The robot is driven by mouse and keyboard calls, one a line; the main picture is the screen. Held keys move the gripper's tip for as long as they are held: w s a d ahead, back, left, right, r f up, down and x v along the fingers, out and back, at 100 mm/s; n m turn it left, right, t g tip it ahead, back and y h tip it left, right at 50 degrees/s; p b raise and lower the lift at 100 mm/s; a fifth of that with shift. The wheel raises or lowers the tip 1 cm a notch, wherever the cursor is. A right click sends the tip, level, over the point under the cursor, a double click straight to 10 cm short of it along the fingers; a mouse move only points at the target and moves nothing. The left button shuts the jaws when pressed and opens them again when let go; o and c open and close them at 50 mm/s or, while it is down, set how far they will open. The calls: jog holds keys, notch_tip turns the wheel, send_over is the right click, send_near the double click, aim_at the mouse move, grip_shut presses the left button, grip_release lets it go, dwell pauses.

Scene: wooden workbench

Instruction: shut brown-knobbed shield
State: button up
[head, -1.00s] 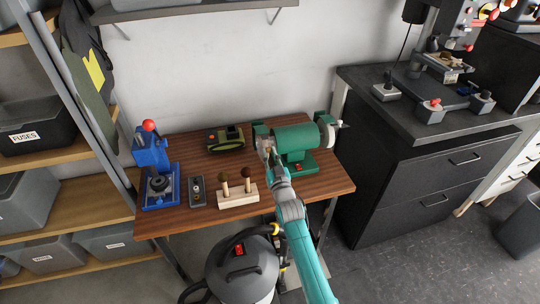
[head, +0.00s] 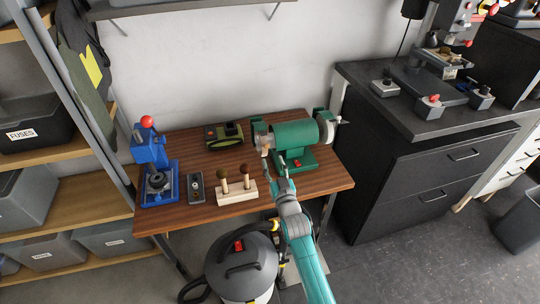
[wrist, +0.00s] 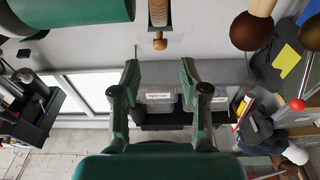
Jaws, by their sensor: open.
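The green bench grinder (head: 297,134) stands at the right of the wooden bench, with a wheel housing at each end. In the wrist view, its green body (wrist: 70,10) fills the top left. A small brown knob (wrist: 159,43) hangs below a narrow grey-and-tan part at top centre; the shield's angle cannot be told. My gripper (wrist: 159,72) is open and empty, one finger on each side of the knob's line, with the knob above the fingertips in the picture. In the head view, my gripper (head: 266,158) is in front of the grinder's left end; contact cannot be made out.
On the bench (head: 225,207) stand a wooden block with two ball-topped pegs (head: 238,192), a grey switch box (head: 196,188), a blue press (head: 155,170) and a green-black device (head: 224,136). A vacuum (head: 243,265) stands below the front edge.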

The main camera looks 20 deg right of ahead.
jog(key=s, duration=0.5)
jog(key=shift+s+f, duration=0.4)
jog(key=s+f+g, duration=0.1)
jog(key=s+f, duration=0.3)
jog(key=s, duration=1)
jog(key=s+f+g, duration=0.1)
jog(key=s+f, duration=0.3)
jog(key=s, duration=1)
jog(key=s+r+g, duration=0.1)
jog(key=s+r, duration=0.4)
jog(key=s, duration=0.7)
jog(key=s+r+g, duration=0.1)
jog(key=s+r, duration=0.4)
jog(key=s, duration=0.7)
jog(key=shift+r+g, duration=0.2)
jog(key=shift+g, duration=0.2)
